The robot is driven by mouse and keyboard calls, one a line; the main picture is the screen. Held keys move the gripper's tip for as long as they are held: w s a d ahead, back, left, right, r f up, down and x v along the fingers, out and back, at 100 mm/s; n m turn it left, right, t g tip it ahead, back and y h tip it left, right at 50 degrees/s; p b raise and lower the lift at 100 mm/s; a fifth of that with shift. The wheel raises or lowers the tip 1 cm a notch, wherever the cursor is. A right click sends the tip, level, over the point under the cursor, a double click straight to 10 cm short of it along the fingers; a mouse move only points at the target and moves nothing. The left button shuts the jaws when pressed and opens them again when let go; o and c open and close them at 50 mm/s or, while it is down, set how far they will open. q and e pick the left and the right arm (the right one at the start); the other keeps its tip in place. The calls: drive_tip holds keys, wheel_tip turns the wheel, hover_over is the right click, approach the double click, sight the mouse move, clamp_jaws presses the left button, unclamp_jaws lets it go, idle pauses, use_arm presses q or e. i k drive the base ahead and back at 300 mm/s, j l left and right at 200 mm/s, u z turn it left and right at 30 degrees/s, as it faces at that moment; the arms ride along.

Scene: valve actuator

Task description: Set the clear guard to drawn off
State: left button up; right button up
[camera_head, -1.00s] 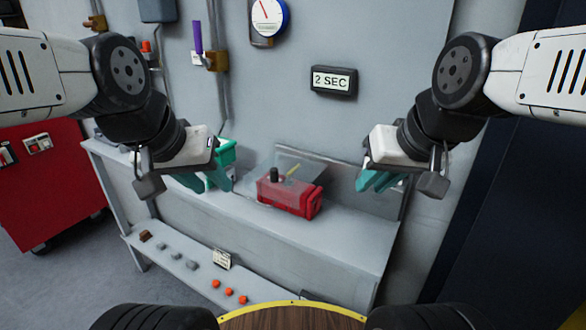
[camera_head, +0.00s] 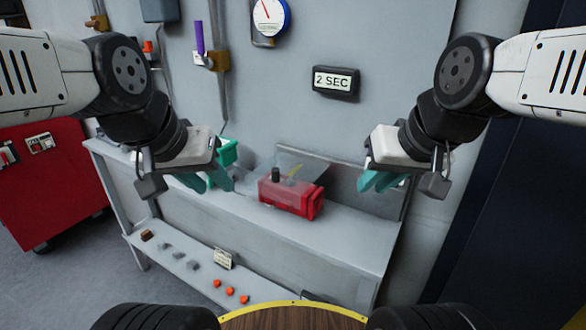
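The clear guard (camera_head: 300,166) is a see-through cover over the red valve actuator (camera_head: 292,197) on the grey bench. A black knob (camera_head: 276,174) and a yellow pointer (camera_head: 294,172) show through or beside it. My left gripper (camera_head: 212,181) hangs to the left of the actuator, apart from it, with teal fingers; a green object is partly hidden behind it. My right gripper (camera_head: 378,181) hangs to the right of the actuator, also apart from it. The gap between the fingers is hard to make out on both. I see nothing held in either.
A green object (camera_head: 228,150) stands on the bench behind my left gripper. A "2 SEC" sign (camera_head: 335,82), a gauge (camera_head: 270,17) and a purple-handled valve (camera_head: 199,38) are on the wall. Orange and grey pieces lie on the lower shelf (camera_head: 205,280). The bench front is clear.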

sight(276, 171)
drive_tip(key=k+l+u, duration=0.2)
drive_tip(key=k, duration=0.7)
drive_tip(key=j, duration=0.15)
